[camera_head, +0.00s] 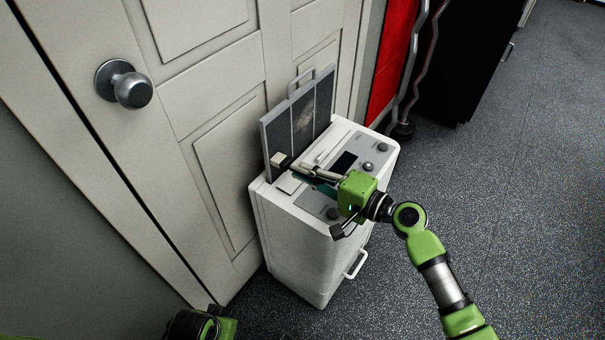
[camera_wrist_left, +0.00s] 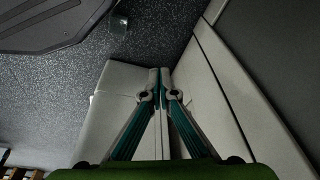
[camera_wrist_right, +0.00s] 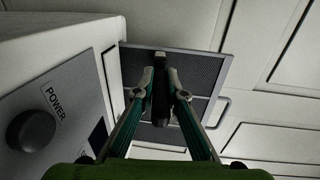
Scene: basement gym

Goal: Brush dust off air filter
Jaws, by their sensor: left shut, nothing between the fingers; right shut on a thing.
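The air filter (camera_head: 322,100), a grey-framed dark mesh panel with a loop handle, stands upright in the top of a white appliance (camera_head: 300,235). A pale dusty patch shows on its mesh. The filter also shows in the right wrist view (camera_wrist_right: 205,71). My right gripper (camera_head: 305,170) is over the appliance top, shut on a small brush (camera_head: 281,160) with a pale block and dark part. The brush is dark between the fingers in the right wrist view (camera_wrist_right: 161,95), in front of the mesh; contact is unclear. My left gripper (camera_wrist_left: 160,88) is shut and empty, low at the left.
A cream panelled door (camera_head: 215,130) with a round metal knob (camera_head: 124,84) stands close behind the appliance. A power knob (camera_wrist_right: 31,130) is on the appliance top. A red panel (camera_head: 395,60) and dark cabinet (camera_head: 455,65) stand at the back right. Floor at the right is clear.

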